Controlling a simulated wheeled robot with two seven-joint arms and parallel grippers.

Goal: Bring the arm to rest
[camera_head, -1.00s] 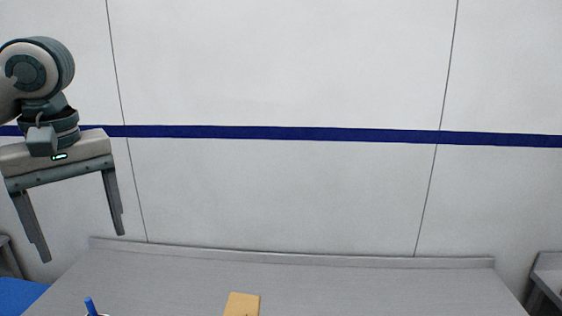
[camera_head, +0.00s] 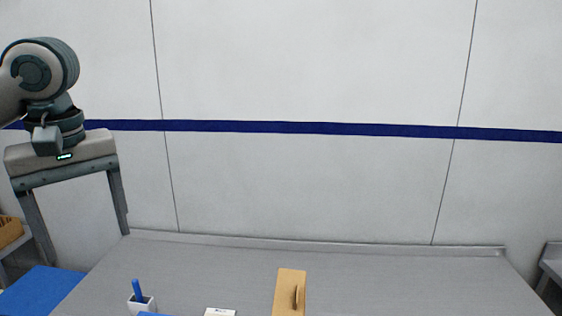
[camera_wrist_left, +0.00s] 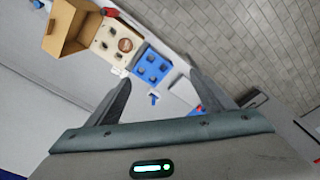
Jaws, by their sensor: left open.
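My left gripper (camera_head: 82,222) hangs from my left arm at the left of the head view, fingers pointing down and wide apart. It is open, with nothing between its fingers, and it is high above the grey table (camera_head: 220,262). In the left wrist view the fingers of my left gripper (camera_wrist_left: 158,88) are spread as well, with the table some way beyond them. My right gripper is not in view.
A tan wooden piece (camera_head: 288,290), a white holder with a blue stick (camera_head: 140,303) and a small white item (camera_head: 219,312) are on the table. The wrist view shows an open cardboard box (camera_wrist_left: 70,28), a beige board with holes (camera_wrist_left: 112,42) and a blue block (camera_wrist_left: 152,66).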

